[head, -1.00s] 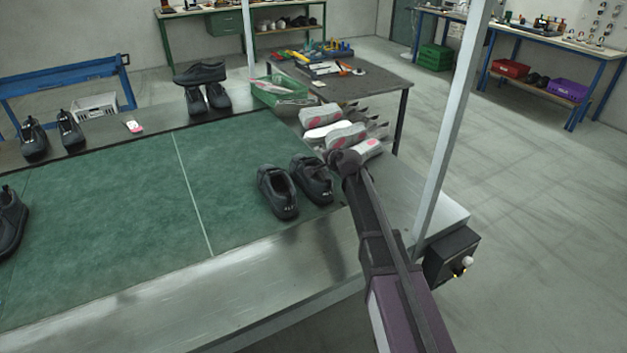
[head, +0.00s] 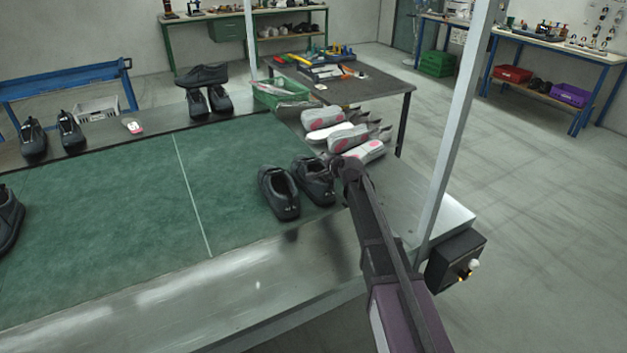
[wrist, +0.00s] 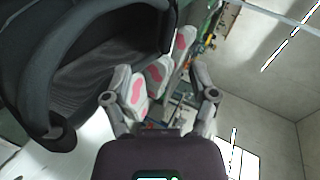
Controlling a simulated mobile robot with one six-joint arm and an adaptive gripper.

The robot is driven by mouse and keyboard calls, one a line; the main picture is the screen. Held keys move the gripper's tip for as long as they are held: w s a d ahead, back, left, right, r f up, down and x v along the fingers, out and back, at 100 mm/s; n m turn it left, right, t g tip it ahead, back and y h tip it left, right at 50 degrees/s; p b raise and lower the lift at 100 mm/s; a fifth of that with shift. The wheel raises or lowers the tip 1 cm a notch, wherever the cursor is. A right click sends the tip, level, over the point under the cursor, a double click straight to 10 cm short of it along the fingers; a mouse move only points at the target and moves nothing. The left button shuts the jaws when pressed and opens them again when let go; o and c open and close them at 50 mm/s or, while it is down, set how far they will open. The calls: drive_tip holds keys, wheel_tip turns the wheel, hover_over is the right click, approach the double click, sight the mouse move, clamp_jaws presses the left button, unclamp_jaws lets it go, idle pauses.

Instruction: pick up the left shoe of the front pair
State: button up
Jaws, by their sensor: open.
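The front pair of black shoes stands upright on the green belt near its right end. The left shoe (head: 278,193) is apart from my gripper. The right shoe (head: 314,181) lies between the left shoe and my gripper. My gripper (head: 343,164) is just right of the right shoe in the head view, and its fingers are hard to make out there. In the wrist view my gripper (wrist: 160,97) has its two fingers spread with nothing held. A large black shoe (wrist: 95,65) fills the left of that view; I cannot tell which of the pair it is.
Several grey-white shoes with pink sole patches (head: 350,137) lie beyond my gripper. A metal post (head: 452,130) and a black control box (head: 455,262) stand to the right. A green crate (head: 279,93) and more black shoes (head: 209,100) are at the belt's far side.

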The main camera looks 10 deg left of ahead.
sight(317, 162)
drive_tip(key=shift+b+x, duration=0.5)
drive_tip(key=shift+x, duration=0.65)
drive_tip(key=shift+b+x, duration=1.15)
drive_tip(key=shift+x, duration=1.5)
drive_tip(key=shift+r, duration=0.1)
clamp_jaws()
